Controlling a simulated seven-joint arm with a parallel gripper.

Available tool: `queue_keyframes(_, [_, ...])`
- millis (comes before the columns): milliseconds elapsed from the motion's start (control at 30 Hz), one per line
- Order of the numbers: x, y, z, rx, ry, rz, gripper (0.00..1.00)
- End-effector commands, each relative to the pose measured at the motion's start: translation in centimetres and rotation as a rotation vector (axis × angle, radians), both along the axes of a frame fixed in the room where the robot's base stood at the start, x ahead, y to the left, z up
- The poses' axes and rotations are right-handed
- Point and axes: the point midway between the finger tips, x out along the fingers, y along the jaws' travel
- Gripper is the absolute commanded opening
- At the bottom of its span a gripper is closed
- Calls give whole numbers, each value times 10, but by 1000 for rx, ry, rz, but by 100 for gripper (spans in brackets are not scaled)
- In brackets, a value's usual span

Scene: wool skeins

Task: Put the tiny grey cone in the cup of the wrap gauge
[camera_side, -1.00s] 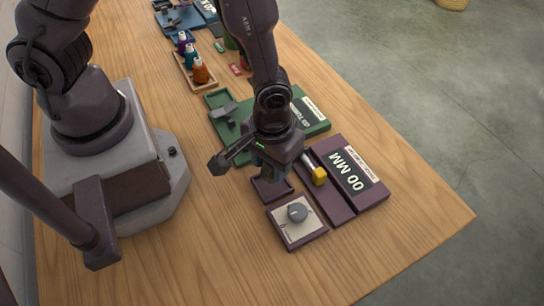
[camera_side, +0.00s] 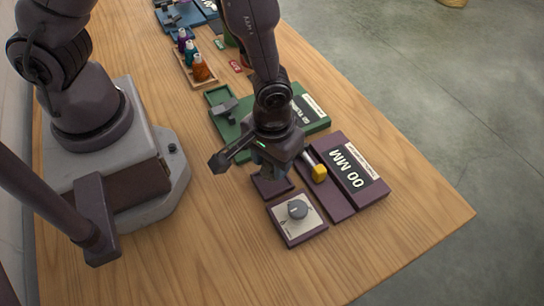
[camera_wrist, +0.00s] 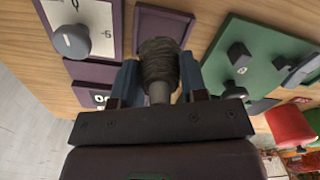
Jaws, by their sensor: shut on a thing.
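My gripper (camera_wrist: 158,76) is shut on the tiny grey cone (camera_wrist: 158,60), a dark grey wound piece with a paler stub below, between its two blue-grey fingers. In the side view my gripper (camera_side: 270,168) is just behind the small square purple cup (camera_side: 272,187), and the cone is hidden there. The cup (camera_wrist: 163,24) also shows in the wrist view, just beyond the cone, which overlaps its near edge. The purple wrap gauge has a 00 MM display (camera_side: 351,165), a yellow-ended lever (camera_side: 318,173) and a dial plate with a grey knob (camera_side: 297,209).
A green device (camera_side: 316,122) stands behind the gauge, with a grey part (camera_side: 224,108) on its left. A wooden tray with several small bottles (camera_side: 200,71) is further back. The wooden table is clear in front of the gauge and to its right.

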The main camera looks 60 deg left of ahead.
Motion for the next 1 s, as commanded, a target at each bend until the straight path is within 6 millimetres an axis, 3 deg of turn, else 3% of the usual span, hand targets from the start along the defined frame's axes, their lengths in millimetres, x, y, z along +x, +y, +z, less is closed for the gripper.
queue_keyframes(600, [0,0,-17,0,0,1,17])
queue_keyframes(1000, [0,0,-18,0,0,0,17])
